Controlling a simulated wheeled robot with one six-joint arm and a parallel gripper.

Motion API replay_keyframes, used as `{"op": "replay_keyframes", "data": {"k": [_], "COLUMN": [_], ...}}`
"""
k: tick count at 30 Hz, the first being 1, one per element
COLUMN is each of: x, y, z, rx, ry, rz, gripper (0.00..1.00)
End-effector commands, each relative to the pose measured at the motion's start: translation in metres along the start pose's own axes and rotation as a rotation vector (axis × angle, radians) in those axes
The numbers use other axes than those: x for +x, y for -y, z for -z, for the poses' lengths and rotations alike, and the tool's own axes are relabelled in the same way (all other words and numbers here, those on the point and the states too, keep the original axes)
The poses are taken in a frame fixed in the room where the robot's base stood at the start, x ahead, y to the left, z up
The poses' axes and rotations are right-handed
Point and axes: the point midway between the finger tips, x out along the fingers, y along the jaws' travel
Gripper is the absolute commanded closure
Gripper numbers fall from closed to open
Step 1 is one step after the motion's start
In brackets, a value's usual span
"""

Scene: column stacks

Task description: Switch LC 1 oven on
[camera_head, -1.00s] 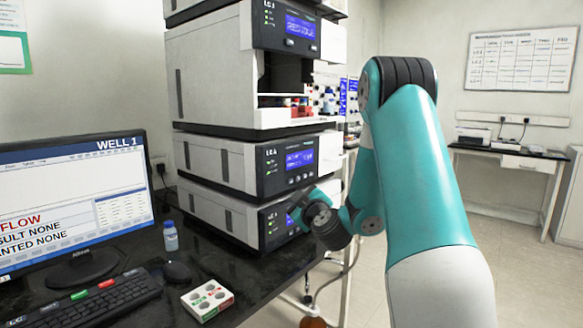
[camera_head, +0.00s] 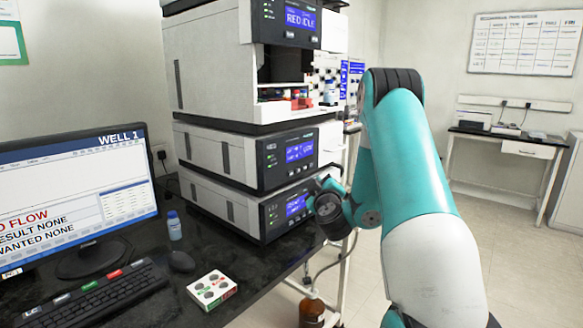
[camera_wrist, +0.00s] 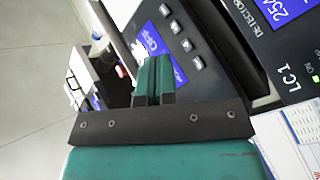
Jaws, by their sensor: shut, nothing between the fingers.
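My gripper (camera_wrist: 154,78) is shut and empty in the wrist view, its green fingers together. Its tips are beside a dark panel (camera_wrist: 185,30) with a blue screen (camera_wrist: 150,40) and a column of small buttons; I cannot tell whether they touch. The screen's lettering is only partly legible. The panel to the right carries the words LC1 and DETECTOR (camera_wrist: 290,45), with a green light by ON. In the head view, my wrist is close to the fronts of the two lowest modules, the upper one (camera_head: 225,155) and the bottom one (camera_head: 215,205). I cannot read which is the oven.
A monitor (camera_head: 85,185), a keyboard (camera_head: 90,300), a mouse (camera_head: 180,262), a small blue-capped bottle (camera_head: 174,228) and a white box (camera_head: 211,291) are on the black bench. A brown bottle (camera_head: 312,313) stands low beside the bench. The floor at right is open.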

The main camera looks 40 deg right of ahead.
Motion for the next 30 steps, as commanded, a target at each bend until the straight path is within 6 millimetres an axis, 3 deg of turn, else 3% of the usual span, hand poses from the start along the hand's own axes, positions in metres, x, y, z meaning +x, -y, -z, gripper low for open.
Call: {"op": "replay_keyframes", "data": {"k": [1, 10, 30], "x": [0.004, 0.025, 0.043], "y": [-0.001, 0.015, 0.032], "z": [0.009, 0.024, 0.033], "rx": [0.000, 0.001, 0.000], "ry": [0.000, 0.001, 0.000], "rz": [0.006, 0.004, 0.001], "gripper": [1.00, 1.00, 1.00]}}
